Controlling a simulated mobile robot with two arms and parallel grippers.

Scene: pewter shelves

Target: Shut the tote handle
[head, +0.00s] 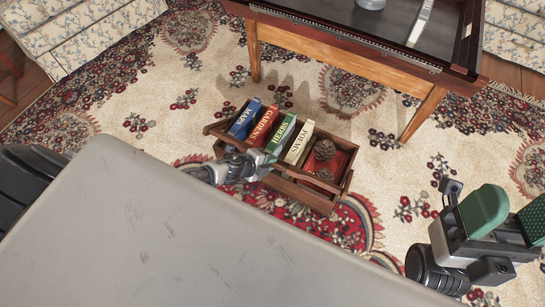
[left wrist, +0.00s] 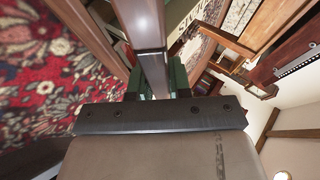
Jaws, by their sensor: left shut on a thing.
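A brown wooden tote (head: 308,197) stands on the rug in the middle of the head view. It holds several upright books and pine cones. Its wooden handle (head: 297,173) runs along the near side of the tote. My left gripper (head: 264,160) reaches it from the left and is shut on the handle. In the left wrist view the handle (left wrist: 143,25) passes between the green finger pads (left wrist: 155,80). The gripper hides part of the handle. My right gripper (head: 512,212) is at the right edge, empty and open, well away from the tote.
A dark-topped wooden table (head: 350,55) stands behind the tote, its legs on the rug (head: 150,90). Floral sofas (head: 75,35) are at the far left and far right. A large grey surface (head: 150,230) fills the lower left. Open rug lies right of the tote.

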